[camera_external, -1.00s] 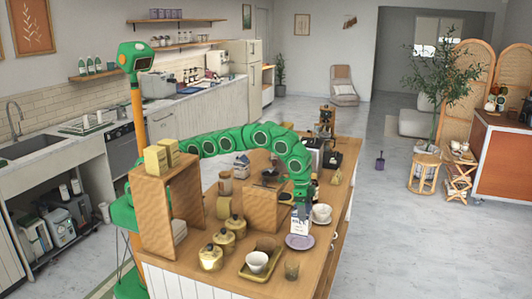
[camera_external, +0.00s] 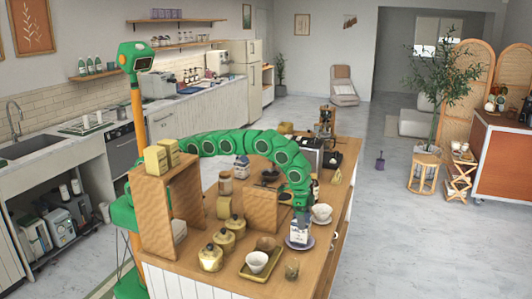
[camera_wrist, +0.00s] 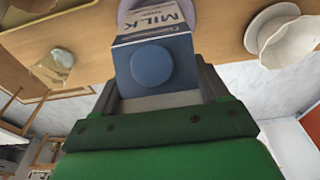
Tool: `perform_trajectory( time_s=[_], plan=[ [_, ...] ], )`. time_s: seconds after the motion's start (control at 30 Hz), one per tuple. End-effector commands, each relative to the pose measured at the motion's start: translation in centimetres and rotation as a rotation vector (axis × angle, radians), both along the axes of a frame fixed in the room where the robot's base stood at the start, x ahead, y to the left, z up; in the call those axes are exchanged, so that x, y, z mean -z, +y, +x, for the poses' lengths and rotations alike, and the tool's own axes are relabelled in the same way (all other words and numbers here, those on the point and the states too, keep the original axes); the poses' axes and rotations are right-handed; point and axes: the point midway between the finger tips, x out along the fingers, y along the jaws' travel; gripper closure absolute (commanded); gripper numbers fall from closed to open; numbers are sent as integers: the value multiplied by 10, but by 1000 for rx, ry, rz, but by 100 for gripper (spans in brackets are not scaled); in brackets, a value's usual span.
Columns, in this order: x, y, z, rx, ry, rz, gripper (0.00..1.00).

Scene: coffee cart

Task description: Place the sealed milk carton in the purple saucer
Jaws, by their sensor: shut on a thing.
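The milk carton (camera_external: 299,232) is white and dark blue. In the wrist view the carton (camera_wrist: 152,65) shows a "MILK" label and a round blue cap facing the camera. My gripper (camera_external: 301,213) is shut on the carton, with one finger on each side of it in the wrist view (camera_wrist: 157,88). The carton looks upright over the purple saucer (camera_external: 300,246), hiding much of it. Part of the saucer (camera_wrist: 208,16) shows beyond the carton in the wrist view. I cannot tell whether the carton touches it.
A white cup (camera_external: 321,212) on a saucer stands just behind, at right in the wrist view (camera_wrist: 290,40). A glass (camera_external: 291,269) stands in front. A tray (camera_external: 246,274) with a white bowl, several lidded pots (camera_external: 211,258) and a wooden box (camera_external: 261,211) are to the left.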

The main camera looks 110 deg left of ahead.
Motion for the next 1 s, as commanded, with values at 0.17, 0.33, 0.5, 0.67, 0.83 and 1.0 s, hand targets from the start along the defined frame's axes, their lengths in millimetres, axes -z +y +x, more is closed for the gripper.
perform_trajectory(
  time_s=[0.17, 0.33, 0.5, 0.67, 0.83, 1.0],
  plan=[
    [3, 0, 0, 0, 0, 0, 100],
    [5, 0, 0, 0, -1, 0, 15],
    [5, 0, 0, 0, -1, 0, 0],
    [5, 0, 0, 0, -1, 0, 0],
    [-4, 0, 1, 0, -5, 0, 0],
    [-30, 0, -3, 0, -6, 0, 0]
  ],
)
